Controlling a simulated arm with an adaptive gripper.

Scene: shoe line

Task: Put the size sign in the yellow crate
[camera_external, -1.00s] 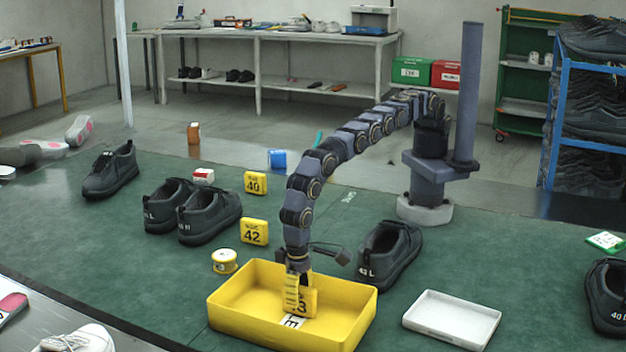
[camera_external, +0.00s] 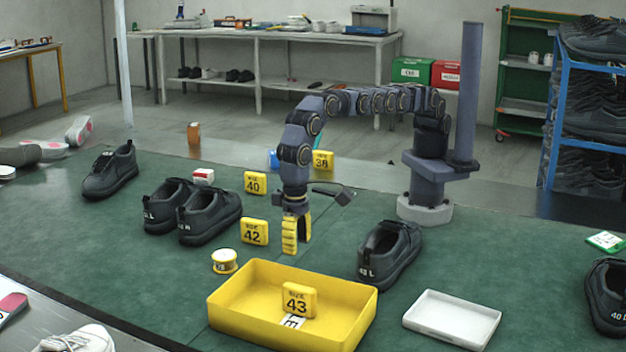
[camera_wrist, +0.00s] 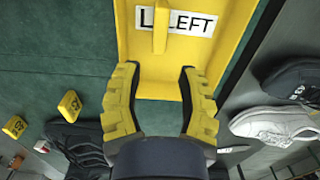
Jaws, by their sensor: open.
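The yellow crate (camera_external: 228,320) stands on the green surface at the front. A yellow size sign marked 43 (camera_external: 299,300) is inside it, upright, beside a white label (camera_external: 293,321). In the wrist view the crate (camera_wrist: 230,50) shows with the sign's thin edge (camera_wrist: 160,30) in front of the label reading LEFT (camera_wrist: 196,23). My gripper (camera_external: 296,250) is above and behind the crate, pointing down, apart from the sign. Its fingers (camera_wrist: 160,90) are spread and empty. Other yellow size signs stand outside the crate: 40 (camera_external: 255,182), 42 (camera_external: 254,231) and 38 (camera_external: 322,161).
Dark shoes (camera_external: 208,217) stand to the left, and shoe 43 L (camera_external: 389,255) is right of my gripper. A white tray (camera_external: 452,318) is right of the crate. A yellow tape roll (camera_external: 224,261) sits near the crate's back left corner.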

